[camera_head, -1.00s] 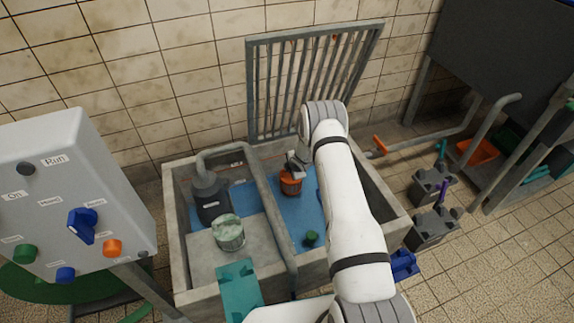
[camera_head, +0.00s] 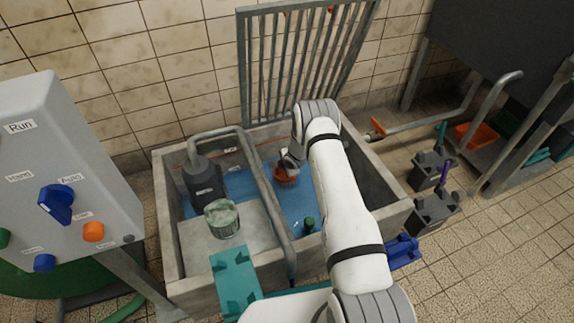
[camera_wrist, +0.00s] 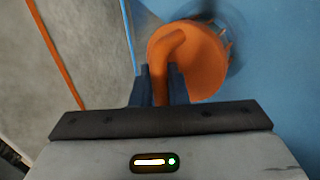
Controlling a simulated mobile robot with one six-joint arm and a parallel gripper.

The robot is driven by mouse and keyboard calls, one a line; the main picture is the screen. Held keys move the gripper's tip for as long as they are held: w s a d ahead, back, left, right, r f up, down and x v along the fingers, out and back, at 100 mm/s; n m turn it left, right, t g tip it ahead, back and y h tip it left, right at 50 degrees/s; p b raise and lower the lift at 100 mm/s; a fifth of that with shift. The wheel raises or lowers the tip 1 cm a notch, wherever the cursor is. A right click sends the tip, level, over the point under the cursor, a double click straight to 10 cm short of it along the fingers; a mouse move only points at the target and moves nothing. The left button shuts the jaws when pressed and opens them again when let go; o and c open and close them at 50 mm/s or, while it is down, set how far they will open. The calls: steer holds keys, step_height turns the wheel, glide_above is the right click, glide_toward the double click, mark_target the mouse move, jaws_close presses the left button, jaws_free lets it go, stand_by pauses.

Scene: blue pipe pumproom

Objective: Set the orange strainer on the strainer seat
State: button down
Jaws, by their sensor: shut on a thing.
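The orange strainer (camera_head: 286,176) is in the blue-floored part of the concrete sump, right of the grey pipe; whether it touches the floor I cannot tell. In the wrist view the strainer (camera_wrist: 205,65) shows as an orange round cup with an upright bent handle. My gripper (camera_wrist: 160,82) is shut on that handle; in the head view my gripper (camera_head: 290,158) is above the strainer, partly hidden by my wrist. I cannot tell which part is the strainer seat.
A small green knob (camera_head: 309,223) is near the sump's front. An upright grate (camera_head: 300,65) stands behind. The control panel (camera_head: 60,185) is at left.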

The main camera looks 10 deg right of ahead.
steer(key=c, duration=1.3)
jaws_free()
steer(key=shift+c, duration=0.2)
steer(key=p+v, duration=0.3)
steer(key=v, duration=0.4)
steer(key=shift+s+r, duration=0.25)
steer(key=shift+r, duration=0.15)
steer(key=s+d+r+m+g+h+p, duration=0.1)
steer(key=s+r+m+p, duration=0.4)
steer(key=r, duration=1.2)
steer(key=s+d+r+m+p, duration=0.15)
steer(key=r+p, duration=0.45)
steer(key=r, duration=1)
steer(key=s+r+m+g+h+p, duration=0.1)
steer(key=s+r+m+p, duration=0.4)
steer(key=r, duration=1.2)
steer(key=s+a+r+m+g+p, duration=0.2)
steer(key=s+r+m+p, duration=0.6)
steer(key=s+r+p, duration=0.9)
steer(key=s+r, duration=1.1)
steer(key=s, duration=0.2)
steer(key=shift+a+r+m+y, duration=0.25)
steer(key=shift+r+m+y, duration=0.1)
steer(key=shift+y, duration=0.05)
